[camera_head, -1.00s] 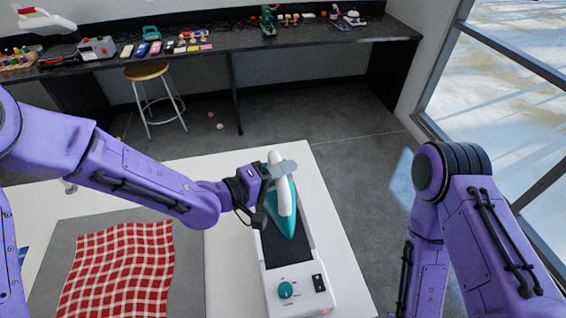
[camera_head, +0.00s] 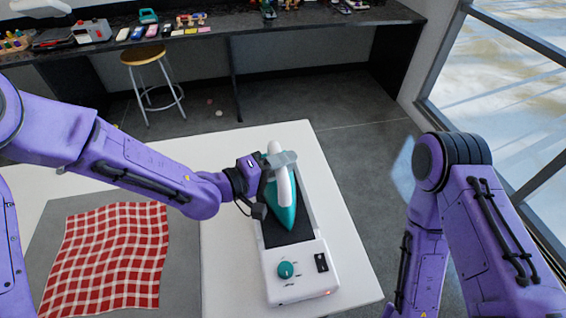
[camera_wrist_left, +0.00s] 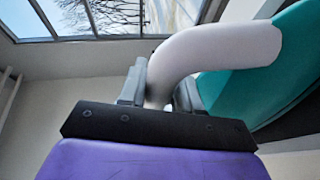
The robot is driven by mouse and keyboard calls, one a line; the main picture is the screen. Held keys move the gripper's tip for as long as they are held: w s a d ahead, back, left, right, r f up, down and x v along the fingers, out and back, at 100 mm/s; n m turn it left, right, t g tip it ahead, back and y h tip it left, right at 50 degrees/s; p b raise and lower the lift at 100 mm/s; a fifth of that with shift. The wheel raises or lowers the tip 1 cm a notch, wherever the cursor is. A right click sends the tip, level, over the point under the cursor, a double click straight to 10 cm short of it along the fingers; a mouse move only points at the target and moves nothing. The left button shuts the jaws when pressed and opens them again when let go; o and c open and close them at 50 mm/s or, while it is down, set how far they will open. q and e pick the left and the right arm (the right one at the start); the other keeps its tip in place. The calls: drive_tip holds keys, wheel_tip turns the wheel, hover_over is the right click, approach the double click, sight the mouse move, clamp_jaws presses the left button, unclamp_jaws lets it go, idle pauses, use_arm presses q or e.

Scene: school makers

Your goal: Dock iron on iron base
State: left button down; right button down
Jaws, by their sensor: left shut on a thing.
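The iron (camera_head: 286,216) is teal with a white handle, its pointed end toward the front of the table. It is over the dark plate of the white iron base (camera_head: 301,262), which has a teal knob and a black switch at its near end. I cannot tell from the head view whether the iron rests fully on the plate. My left gripper (camera_head: 277,163) is shut on the iron's handle near its far end. The left wrist view shows the white handle (camera_wrist_left: 215,50) between the fingers (camera_wrist_left: 160,92). My right arm is at the right; its gripper is out of view.
A red checkered cloth (camera_head: 108,258) lies on a grey mat (camera_head: 185,275) to the left on the white table (camera_head: 225,255). A stool (camera_head: 145,55) and a dark bench (camera_head: 330,20) with several items stand behind. The table right of the base is narrow but clear.

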use_arm(q)
drive_tip(key=shift+s+r, duration=0.1)
idle(0.5)
drive_tip(key=shift+p, duration=0.45)
drive_tip(key=shift+f+b, duration=0.4)
drive_tip(key=shift+f, duration=0.15)
idle(0.5)
drive_tip(key=c, duration=1.1)
unclamp_jaws()
drive_tip(key=shift+s+a+f, duration=0.1)
